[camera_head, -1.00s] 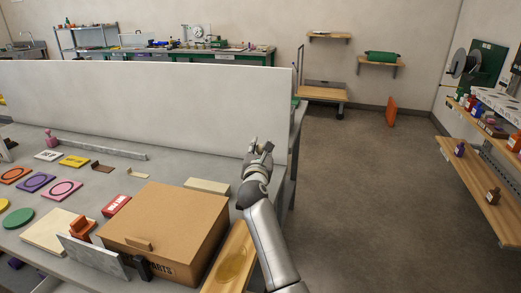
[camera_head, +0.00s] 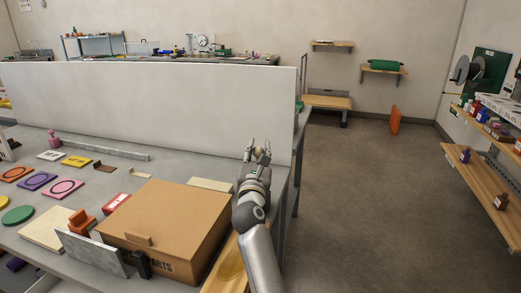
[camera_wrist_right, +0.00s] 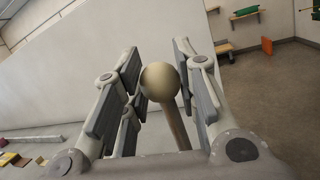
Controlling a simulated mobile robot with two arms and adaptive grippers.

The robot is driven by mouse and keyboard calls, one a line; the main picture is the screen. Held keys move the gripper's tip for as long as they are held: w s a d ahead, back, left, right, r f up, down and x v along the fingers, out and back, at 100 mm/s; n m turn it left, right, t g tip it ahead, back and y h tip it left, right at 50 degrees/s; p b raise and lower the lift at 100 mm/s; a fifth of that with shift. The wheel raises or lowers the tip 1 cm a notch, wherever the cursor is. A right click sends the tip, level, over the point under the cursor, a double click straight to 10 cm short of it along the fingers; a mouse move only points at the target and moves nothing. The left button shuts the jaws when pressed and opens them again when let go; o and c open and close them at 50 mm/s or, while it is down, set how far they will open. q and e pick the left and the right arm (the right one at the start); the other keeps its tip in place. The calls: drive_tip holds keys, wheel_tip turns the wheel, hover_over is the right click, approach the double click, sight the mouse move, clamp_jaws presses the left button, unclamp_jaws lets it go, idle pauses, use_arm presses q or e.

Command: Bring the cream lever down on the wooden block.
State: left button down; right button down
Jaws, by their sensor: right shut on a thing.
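My right gripper (camera_head: 257,153) is above the right end of the grey bench, near the white partition. In the right wrist view, its fingers (camera_wrist_right: 160,80) stand on both sides of the round cream knob of the cream lever (camera_wrist_right: 162,82), shut on it. The lever's rod runs down from the knob behind the gripper's palm, so its lower end is hidden. In the head view the knob (camera_head: 260,149) is only a small spot between the fingers. A pale wooden block (camera_head: 211,185) lies on the bench behind the cardboard box, left of my right arm. My left gripper is not in view.
The cardboard box (camera_head: 170,222) stands left of my right forearm, with a wooden board (camera_head: 229,268) beside it. A tall white partition (camera_head: 150,105) lies behind. Coloured discs and small blocks lie at the left. Open floor (camera_head: 370,210) is to the right.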

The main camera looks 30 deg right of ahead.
drive_tip(key=shift+s+a+f, duration=0.15)
drive_tip(key=shift+s+a, duration=0.25)
drive_tip(key=shift+a, duration=0.15)
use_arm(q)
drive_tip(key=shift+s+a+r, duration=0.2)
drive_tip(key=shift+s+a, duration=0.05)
use_arm(e)
drive_tip(key=shift+f, duration=0.1)
drive_tip(key=c, duration=1.6)
unclamp_jaws()
drive_tip(key=shift+f, duration=0.1)
drive_tip(key=o, duration=0.5)
drive_tip(key=shift+s+a+r, duration=0.15)
drive_tip(key=shift+a+r, duration=0.05)
drive_tip(key=shift+r, duration=0.05)
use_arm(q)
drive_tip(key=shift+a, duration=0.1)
use_arm(e)
drive_tip(key=shift+d+r, duration=0.1)
drive_tip(key=shift+d, duration=0.05)
wheel_tip(320, 180, up, 10)
